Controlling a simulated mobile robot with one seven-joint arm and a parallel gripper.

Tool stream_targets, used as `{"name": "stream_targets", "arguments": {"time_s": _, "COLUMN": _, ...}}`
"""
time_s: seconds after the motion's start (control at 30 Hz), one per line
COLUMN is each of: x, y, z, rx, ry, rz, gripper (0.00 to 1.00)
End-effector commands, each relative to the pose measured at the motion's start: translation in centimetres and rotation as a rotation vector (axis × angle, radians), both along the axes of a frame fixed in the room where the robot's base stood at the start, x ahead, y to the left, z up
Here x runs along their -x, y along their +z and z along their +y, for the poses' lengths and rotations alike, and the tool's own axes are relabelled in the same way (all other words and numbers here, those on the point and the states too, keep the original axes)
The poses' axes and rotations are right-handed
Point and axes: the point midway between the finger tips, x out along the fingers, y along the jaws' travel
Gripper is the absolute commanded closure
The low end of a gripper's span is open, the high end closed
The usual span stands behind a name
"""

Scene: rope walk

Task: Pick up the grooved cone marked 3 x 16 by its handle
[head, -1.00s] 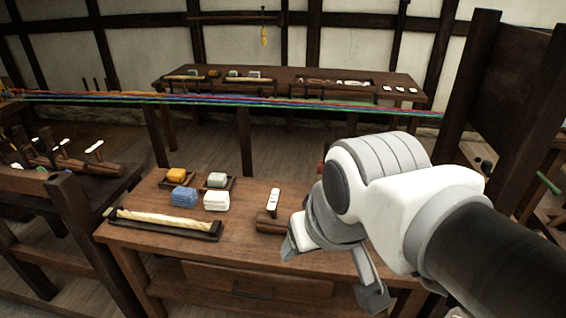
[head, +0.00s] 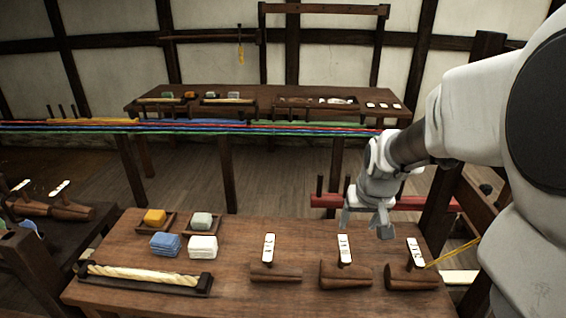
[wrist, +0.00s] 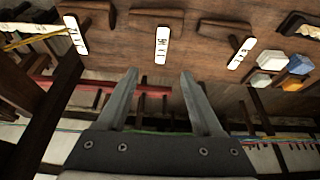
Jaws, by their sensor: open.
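Three wooden grooved cones lie in a row on the near bench, each with an upright handle bearing a white tag: the left cone (head: 275,274), the middle cone (head: 346,276) and the right cone (head: 411,278). The tag writing is too small to read, so I cannot tell which is 3 x 16. My gripper (head: 366,224) is open and empty, above and apart from the cones, near the middle and right ones. In the wrist view, my gripper (wrist: 158,74) points toward the middle cone's tag (wrist: 162,45), with the right cone's tag (wrist: 75,35) at left.
Colored blocks (head: 203,246) and a tray with a pale rope (head: 145,275) occupy the bench's left side. Colored cords (head: 220,127) stretch behind the bench. A red beam (head: 420,203) with pegs stands behind my gripper. A yellow cord (head: 455,252) runs beside the right cone.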

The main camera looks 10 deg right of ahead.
Motion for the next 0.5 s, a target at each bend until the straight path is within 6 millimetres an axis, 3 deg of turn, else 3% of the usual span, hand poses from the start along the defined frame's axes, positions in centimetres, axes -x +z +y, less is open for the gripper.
{"name": "stream_targets", "arguments": {"time_s": 0.5, "x": -3.4, "y": -8.5, "z": -0.7, "rx": -0.001, "ry": -0.001, "rz": 0.001, "gripper": 0.32}}
